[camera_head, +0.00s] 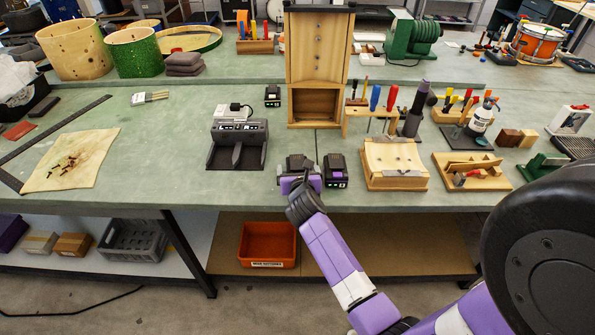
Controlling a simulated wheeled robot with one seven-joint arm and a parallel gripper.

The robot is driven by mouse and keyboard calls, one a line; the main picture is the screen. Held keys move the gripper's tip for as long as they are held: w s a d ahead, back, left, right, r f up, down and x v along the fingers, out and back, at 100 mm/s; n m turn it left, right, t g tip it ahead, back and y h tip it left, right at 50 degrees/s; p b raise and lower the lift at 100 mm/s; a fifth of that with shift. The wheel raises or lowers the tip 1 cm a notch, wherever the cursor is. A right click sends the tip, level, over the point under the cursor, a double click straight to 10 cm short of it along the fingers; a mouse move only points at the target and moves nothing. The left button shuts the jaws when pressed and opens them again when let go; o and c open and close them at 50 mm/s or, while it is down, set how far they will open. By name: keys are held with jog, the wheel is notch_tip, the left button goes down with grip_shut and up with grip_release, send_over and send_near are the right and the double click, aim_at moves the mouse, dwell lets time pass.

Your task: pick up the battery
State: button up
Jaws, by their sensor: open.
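A dark battery pack (335,171) with a purplish edge and small pale marks sits near the bench's front edge, below the wooden cabinet. A second dark pack (272,96) with a small green mark lies farther back, left of the cabinet. My gripper (298,166) is low over the bench, close to the left side of the nearer pack. It is open, and its fingertips are hard to make out from this angle. I cannot tell whether it touches the pack. A grey charger-like unit (238,142) stands to the left.
The tall wooden cabinet (317,50) rises behind the gripper. A wooden block with metal strips (394,163) is close on the right, before a tool rack (371,111).

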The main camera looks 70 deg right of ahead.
jog(key=shift+d, duration=0.15)
jog(key=shift+w, duration=0.1)
grip_shut()
jog(key=shift+r, duration=0.1)
